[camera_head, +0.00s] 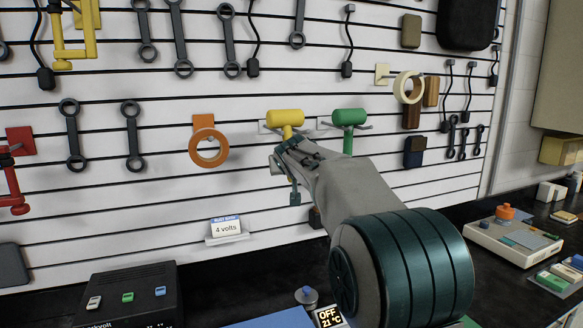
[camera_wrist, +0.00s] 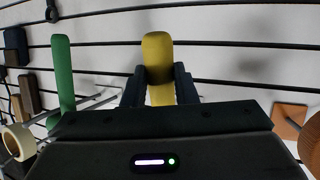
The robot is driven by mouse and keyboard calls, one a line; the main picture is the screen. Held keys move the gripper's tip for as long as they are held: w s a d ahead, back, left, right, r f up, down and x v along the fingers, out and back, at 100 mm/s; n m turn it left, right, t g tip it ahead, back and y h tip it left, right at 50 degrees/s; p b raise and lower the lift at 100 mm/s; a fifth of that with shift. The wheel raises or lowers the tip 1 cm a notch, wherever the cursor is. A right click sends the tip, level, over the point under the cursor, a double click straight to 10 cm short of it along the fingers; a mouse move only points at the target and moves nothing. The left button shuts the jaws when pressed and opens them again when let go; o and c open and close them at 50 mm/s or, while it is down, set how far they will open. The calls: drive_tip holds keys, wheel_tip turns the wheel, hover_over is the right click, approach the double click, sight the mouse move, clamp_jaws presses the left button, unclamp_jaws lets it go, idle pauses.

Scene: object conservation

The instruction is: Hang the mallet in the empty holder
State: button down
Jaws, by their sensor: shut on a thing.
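A yellow mallet (camera_head: 285,117) is at the slatted wall in the head view, its head level and its handle pointing down. My gripper (camera_head: 287,158) is shut on its handle from the front. In the wrist view the yellow mallet (camera_wrist: 158,52) stands between the two dark fingers (camera_wrist: 158,85). A pale holder plate (camera_head: 264,127) shows just behind the yellow head; whether the head rests on its prongs I cannot tell. A green mallet (camera_head: 349,117) hangs in the holder to the right, with prongs (camera_head: 366,127) showing; it also appears at left in the wrist view (camera_wrist: 63,70).
An orange tape roll (camera_head: 208,148) hangs left of the yellow mallet. A cream tape roll (camera_head: 408,87) and brown blocks (camera_head: 431,92) hang to the right. Wrenches (camera_head: 133,136) hang along the wall. A "4 volts" sign (camera_head: 227,229) is below. A black bench (camera_head: 215,277) runs underneath.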

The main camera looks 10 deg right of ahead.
drive_tip(key=c, duration=1.1)
unclamp_jaws()
drive_tip(key=shift+s, duration=0.15)
drive_tip(key=b+v, duration=0.4)
drive_tip(key=v, duration=0.9)
drive_tip(key=s+f+g, duration=0.3)
drive_tip(key=s+f, duration=0.7)
drive_tip(key=f, duration=0.1)
drive_tip(key=s+d+f+g+y, duration=0.1)
drive_tip(key=s+f+g, duration=0.3)
drive_tip(key=s+f, duration=0.7)
drive_tip(key=s+f+g, duration=0.3)
drive_tip(key=s+f, duration=0.8)
drive_tip(key=shift+s+d+f+y, duration=0.15)
drive_tip(key=shift+d+f+y, duration=0.15)
drive_tip(key=shift+y, duration=0.1)
drive_tip(key=shift+r, duration=0.1)
